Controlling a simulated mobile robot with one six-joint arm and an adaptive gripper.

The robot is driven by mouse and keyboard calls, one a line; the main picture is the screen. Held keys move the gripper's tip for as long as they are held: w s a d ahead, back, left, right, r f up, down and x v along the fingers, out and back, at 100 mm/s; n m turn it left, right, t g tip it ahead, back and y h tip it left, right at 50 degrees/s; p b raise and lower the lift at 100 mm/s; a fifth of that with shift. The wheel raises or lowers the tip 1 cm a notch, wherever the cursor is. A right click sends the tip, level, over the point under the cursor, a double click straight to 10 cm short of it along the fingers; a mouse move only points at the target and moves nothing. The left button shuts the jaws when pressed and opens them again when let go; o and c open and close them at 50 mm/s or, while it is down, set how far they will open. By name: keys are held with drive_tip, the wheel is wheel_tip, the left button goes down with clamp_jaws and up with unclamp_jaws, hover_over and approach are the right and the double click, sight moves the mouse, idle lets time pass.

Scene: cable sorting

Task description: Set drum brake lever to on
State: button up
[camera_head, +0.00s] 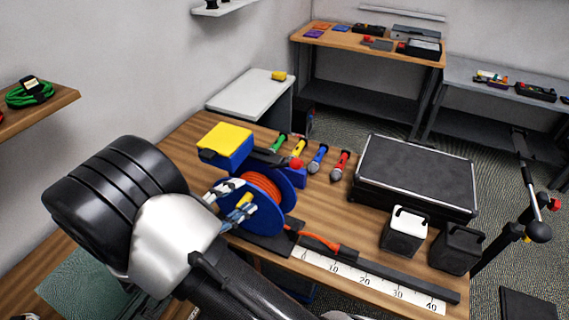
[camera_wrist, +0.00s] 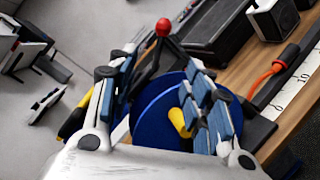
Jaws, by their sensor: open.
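The cable drum has blue flanges (camera_head: 258,212) and orange cable (camera_head: 263,187) wound between them. It stands on the wooden bench; its blue flange (camera_wrist: 155,108) also shows in the wrist view. The brake lever is a black arm with a red ball knob (camera_head: 296,162). In the wrist view the red knob (camera_wrist: 163,27) stands beyond my fingertips, near the middle. My gripper (camera_head: 238,201) is open and empty beside the drum's near side. In the wrist view its blue-padded fingers (camera_wrist: 163,75) are spread, with a yellow handle (camera_wrist: 180,122) on the drum between them. The lever's setting cannot be read.
A yellow-topped blue box (camera_head: 226,143) stands left behind the drum. Several coloured connectors (camera_head: 318,158) lie behind it. A black case (camera_head: 415,178) and two small boxes (camera_head: 404,232) stand right. A ruler strip (camera_head: 355,280) runs along the front edge. Some bench between is clear.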

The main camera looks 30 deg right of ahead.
sight(288, 166)
drive_tip(key=b+x, duration=0.2)
drive_tip(key=x, duration=1.5)
drive_tip(key=shift+s, duration=0.15)
clamp_jaws()
